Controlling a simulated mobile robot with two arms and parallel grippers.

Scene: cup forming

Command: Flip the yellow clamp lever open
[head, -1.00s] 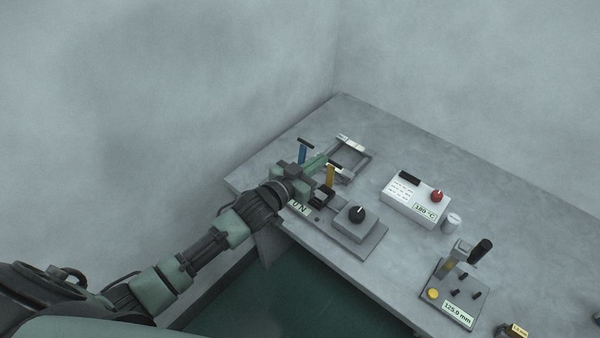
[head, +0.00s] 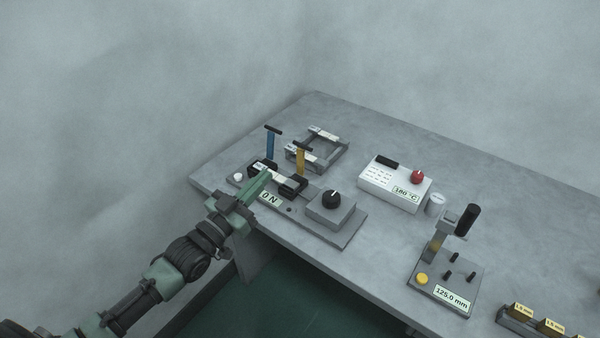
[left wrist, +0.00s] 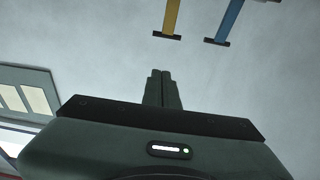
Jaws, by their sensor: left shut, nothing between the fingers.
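The yellow clamp lever (head: 300,159) stands upright with a dark crossbar on top, on the clamp device (head: 348,232) near the table's left end. A blue lever (head: 270,145) of the same shape stands upright to its left. My left gripper (head: 262,181) is shut and empty, in front of the levers and low beside the "0 N" label, apart from the yellow lever. In the left wrist view the shut fingers (left wrist: 161,88) point toward the wall, with the yellow lever (left wrist: 172,16) and the blue lever (left wrist: 229,20) beyond them. My right gripper is not in view.
On the device sit a black knob (head: 331,199) and a white button (head: 238,177). A metal frame (head: 326,150) lies behind. A white box with a red knob (head: 417,177) and a gauge stand (head: 443,290) are to the right. The wall is close on the left.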

